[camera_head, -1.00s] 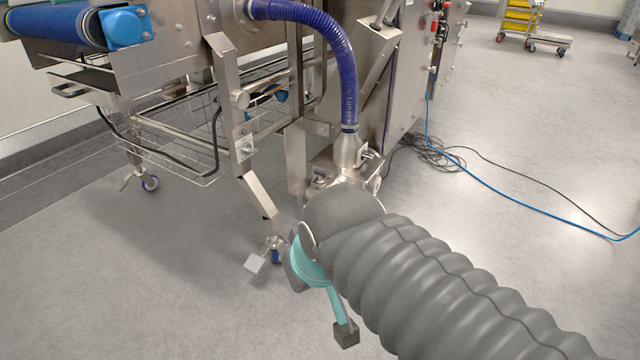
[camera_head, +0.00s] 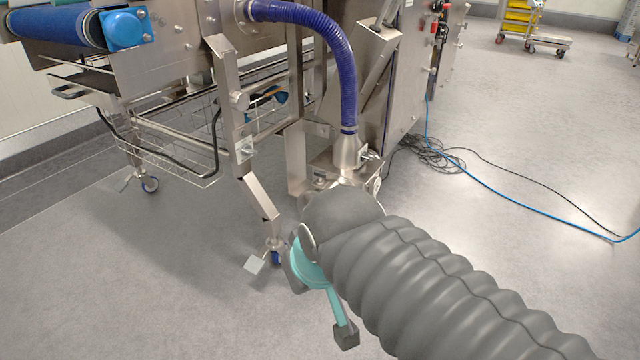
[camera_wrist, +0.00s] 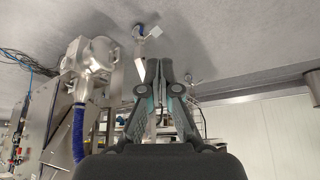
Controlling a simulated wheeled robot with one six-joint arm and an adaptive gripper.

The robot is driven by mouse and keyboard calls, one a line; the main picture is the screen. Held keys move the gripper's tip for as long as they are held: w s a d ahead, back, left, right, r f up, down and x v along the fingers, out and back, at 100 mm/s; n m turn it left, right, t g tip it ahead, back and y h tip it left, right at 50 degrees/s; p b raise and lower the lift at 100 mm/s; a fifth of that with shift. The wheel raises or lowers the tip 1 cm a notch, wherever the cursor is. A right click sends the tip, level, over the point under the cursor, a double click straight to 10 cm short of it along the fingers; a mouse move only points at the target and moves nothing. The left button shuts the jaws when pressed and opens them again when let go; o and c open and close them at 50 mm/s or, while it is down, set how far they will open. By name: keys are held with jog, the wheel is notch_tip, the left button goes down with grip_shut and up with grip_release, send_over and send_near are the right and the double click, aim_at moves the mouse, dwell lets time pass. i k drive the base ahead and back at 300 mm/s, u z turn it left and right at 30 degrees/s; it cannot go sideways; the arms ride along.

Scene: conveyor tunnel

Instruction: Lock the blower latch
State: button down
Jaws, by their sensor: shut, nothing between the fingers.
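The blower (camera_head: 346,162) is a steel housing at the foot of the machine, under a blue hose (camera_head: 348,90). My arm hides its lower part in the head view. A small clamp-like fitting (camera_head: 369,153) sits at its right side; I cannot tell whether this is the latch or how it stands. In the wrist view, which appears upside down, the blower (camera_wrist: 91,56) is left of my gripper (camera_wrist: 166,62). My gripper is shut and empty, apart from the blower.
A machine leg with a caster (camera_head: 277,256) stands left of my arm. A wire basket (camera_head: 180,140) hangs under the conveyor. Black and blue cables (camera_head: 430,152) lie on the floor behind the blower. The floor at the right is mostly clear.

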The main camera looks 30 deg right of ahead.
aim_at(321, 175)
jog(key=z, duration=0.55)
jog(key=i, duration=1.1)
jog(key=u, duration=0.3)
